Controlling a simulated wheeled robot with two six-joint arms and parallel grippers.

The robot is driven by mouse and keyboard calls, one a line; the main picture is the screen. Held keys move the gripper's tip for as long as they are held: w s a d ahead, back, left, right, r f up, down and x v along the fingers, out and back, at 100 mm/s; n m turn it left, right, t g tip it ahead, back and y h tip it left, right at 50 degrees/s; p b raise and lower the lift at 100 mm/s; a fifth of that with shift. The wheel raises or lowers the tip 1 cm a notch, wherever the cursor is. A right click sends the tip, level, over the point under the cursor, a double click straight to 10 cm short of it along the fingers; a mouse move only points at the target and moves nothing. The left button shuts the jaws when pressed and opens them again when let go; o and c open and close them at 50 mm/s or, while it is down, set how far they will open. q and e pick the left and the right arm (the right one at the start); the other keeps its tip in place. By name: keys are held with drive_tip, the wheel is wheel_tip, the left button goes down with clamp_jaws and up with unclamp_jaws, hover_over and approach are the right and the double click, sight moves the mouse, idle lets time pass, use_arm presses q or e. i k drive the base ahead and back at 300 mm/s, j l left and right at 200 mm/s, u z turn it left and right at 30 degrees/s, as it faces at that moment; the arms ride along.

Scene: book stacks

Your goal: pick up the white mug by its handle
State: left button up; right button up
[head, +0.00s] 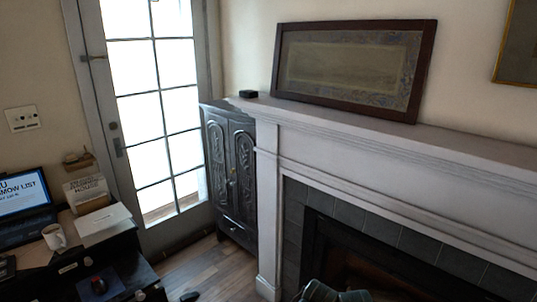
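The white mug (54,237) stands upright on the desk at the lower left, just right of the laptop. It is small in this view, and some dark marking shows on its side. I cannot clearly tell which way its handle points. Neither of my grippers can be made out in the head view.
An open laptop (24,207) is left of the mug. White papers or a book (103,219) lie to its right, with a small sign (86,189) behind. A glazed door (150,100), dark cabinet (231,170) and fireplace mantel (390,150) stand beyond; wooden floor (190,266) is partly clear.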

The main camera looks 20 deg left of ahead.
sight(55, 237)
drive_tip(key=i+j+u, duration=0.2)
drive_tip(key=i+u, duration=0.6)
drive_tip(key=i+l+u, duration=0.1)
drive_tip(key=i+u, duration=0.35)
drive_tip(key=i+l+u, duration=0.25)
drive_tip(key=i+u, duration=0.45)
drive_tip(key=u, duration=0.15)
drive_tip(key=i+u, duration=0.25)
drive_tip(key=u, duration=0.25)
drive_tip(key=i+l+u, duration=0.25)
drive_tip(key=u, duration=0.2)
drive_tip(key=i+l+u, duration=0.25)
drive_tip(key=u, duration=0.25)
drive_tip(key=i+l+u, duration=0.25)
drive_tip(key=l+u, duration=0.2)
drive_tip(key=l, duration=0.3)
